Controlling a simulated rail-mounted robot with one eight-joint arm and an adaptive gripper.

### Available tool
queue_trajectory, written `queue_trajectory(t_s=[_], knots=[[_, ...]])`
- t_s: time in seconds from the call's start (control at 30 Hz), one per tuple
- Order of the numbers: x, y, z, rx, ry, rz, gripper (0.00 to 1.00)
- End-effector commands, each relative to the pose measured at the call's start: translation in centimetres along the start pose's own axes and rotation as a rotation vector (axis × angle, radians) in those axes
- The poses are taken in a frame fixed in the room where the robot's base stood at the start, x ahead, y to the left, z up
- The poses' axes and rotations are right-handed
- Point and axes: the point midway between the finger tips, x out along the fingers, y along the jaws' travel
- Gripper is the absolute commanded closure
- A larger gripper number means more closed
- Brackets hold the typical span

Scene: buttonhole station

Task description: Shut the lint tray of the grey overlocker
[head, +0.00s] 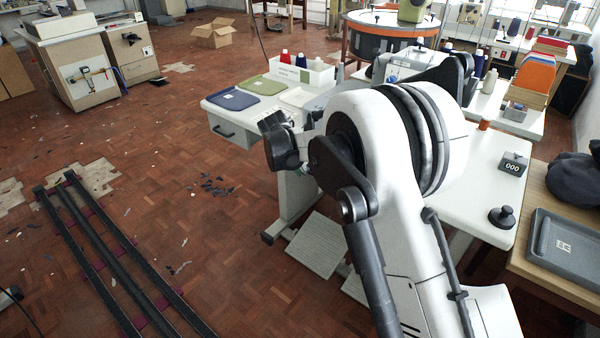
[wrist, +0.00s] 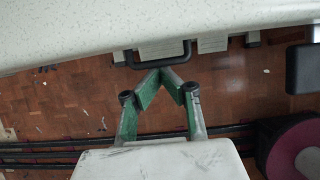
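In the wrist view my gripper (wrist: 162,72) has green fingers that slant in until their tips meet, with nothing seen between them. The tips are right at a dark U-shaped handle (wrist: 156,63) that sticks out below the pale speckled table edge; I cannot tell whether they touch it. In the head view a dark handle (head: 223,132) shows on a pale drawer front under the table's left end. A pale grey machine (head: 398,68), perhaps the overlocker, stands on the table, mostly hidden behind my arm. I cannot make out its lint tray. My gripper's fingers are hidden in the head view.
The white table (head: 485,190) bears a blue mat (head: 233,99), a green mat (head: 262,85), a bin of thread cones (head: 302,74), a counter block (head: 513,164) and a black knob (head: 501,216). A treadle plate (head: 315,245) lies below. Floor on the left is mostly open, with rails (head: 110,250).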

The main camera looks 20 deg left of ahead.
Motion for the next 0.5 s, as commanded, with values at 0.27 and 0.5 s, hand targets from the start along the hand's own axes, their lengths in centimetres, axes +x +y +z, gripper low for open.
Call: queue_trajectory(t_s=[0.27,0.5], knots=[[-0.2,-0.2,-0.4,0.003,-0.01,0.001,1.0],[-2.4,-0.5,-3.3,0.006,-0.004,-0.002,1.0]])
